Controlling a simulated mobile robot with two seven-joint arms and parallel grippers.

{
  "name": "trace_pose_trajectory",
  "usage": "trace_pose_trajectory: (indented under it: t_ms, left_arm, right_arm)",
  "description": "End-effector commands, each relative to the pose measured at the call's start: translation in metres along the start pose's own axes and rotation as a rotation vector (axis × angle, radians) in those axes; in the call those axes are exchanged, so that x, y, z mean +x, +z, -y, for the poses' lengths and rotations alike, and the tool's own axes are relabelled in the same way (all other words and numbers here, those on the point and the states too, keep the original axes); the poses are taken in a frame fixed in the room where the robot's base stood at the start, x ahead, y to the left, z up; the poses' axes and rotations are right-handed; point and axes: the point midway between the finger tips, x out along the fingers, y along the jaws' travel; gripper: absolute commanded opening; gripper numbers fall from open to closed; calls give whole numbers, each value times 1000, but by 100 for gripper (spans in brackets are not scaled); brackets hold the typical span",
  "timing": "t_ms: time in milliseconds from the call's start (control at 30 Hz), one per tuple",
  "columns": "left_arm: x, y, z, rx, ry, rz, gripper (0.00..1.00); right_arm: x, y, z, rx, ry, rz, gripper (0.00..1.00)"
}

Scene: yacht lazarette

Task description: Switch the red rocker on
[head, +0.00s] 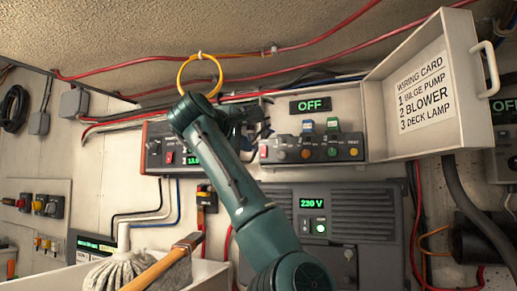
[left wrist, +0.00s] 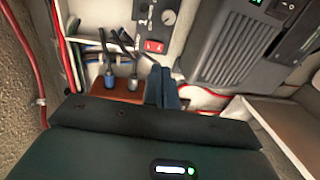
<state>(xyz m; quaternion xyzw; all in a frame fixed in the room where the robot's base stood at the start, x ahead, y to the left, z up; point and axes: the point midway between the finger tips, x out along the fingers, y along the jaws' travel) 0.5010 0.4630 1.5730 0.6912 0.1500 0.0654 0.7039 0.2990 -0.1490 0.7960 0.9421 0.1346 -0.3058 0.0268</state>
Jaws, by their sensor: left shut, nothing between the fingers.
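A red rocker (head: 264,151) sits at the left end of the grey control panel (head: 310,149), beside a round knob. It also shows in the left wrist view (left wrist: 155,46). A second red switch (head: 169,157) is on the brown-sided box (head: 153,133) left of my arm. I cannot tell either one's position. The display (head: 314,105) above the grey panel reads OFF. My left gripper (head: 256,132) is shut and empty, just left of the grey panel. In the left wrist view its fingertips (left wrist: 163,90) are apart from the rocker. My right gripper is not in view.
Cables with blue and grey plugs (left wrist: 108,80) lie close beside the fingers. A wiring card (head: 426,92) is inside an open white lid at right. A grey unit (head: 345,220) reading 230 V is below. A mop (head: 123,268) stands at lower left.

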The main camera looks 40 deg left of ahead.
Motion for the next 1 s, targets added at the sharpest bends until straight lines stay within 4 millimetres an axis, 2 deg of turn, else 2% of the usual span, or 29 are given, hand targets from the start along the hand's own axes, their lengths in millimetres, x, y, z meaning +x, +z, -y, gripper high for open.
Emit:
trace_pose_trajectory:
  t_ms: [33,200,400,600,1000]
  left_arm:
    - [12,0,-3,1,-5,0,0]
    - [46,0,-3,0,-4,0,0]
    - [74,-1,-2,-1,-2,-1,0]
    - [85,0,0,-1,0,-1,0]
    - [87,0,4,1,25,-1,0]
  right_arm:
    - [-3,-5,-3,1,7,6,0]
    - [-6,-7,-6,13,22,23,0]
    - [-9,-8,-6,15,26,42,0]
    - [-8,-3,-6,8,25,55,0]
    - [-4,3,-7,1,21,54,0]
